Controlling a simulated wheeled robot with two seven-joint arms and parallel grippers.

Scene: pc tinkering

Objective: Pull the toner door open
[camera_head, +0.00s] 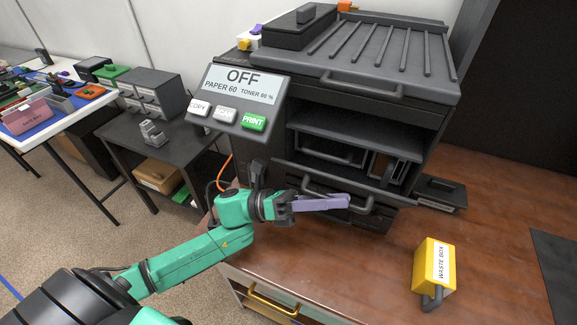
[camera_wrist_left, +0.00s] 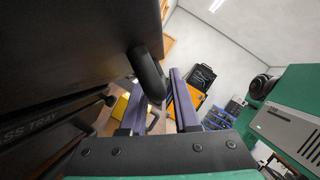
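No toner door label is readable. A dark curved handle (camera_head: 368,207) sits low on the printer's front, below an open bay. My left gripper (camera_head: 345,201) is at this handle, its purple fingers level and pointing right. In the left wrist view, my left gripper's fingers (camera_wrist_left: 163,90) are apart, and a dark handle end (camera_wrist_left: 149,75) shows between or just beyond them. I cannot tell whether they touch it. My right gripper is out of view.
A yellow waste box (camera_head: 434,266) stands on the brown table (camera_head: 370,275) to the right, with clear tabletop around it. A dark tray (camera_head: 440,193) juts from the printer's right side. A yellow drawer handle (camera_head: 272,301) is below the table's front edge.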

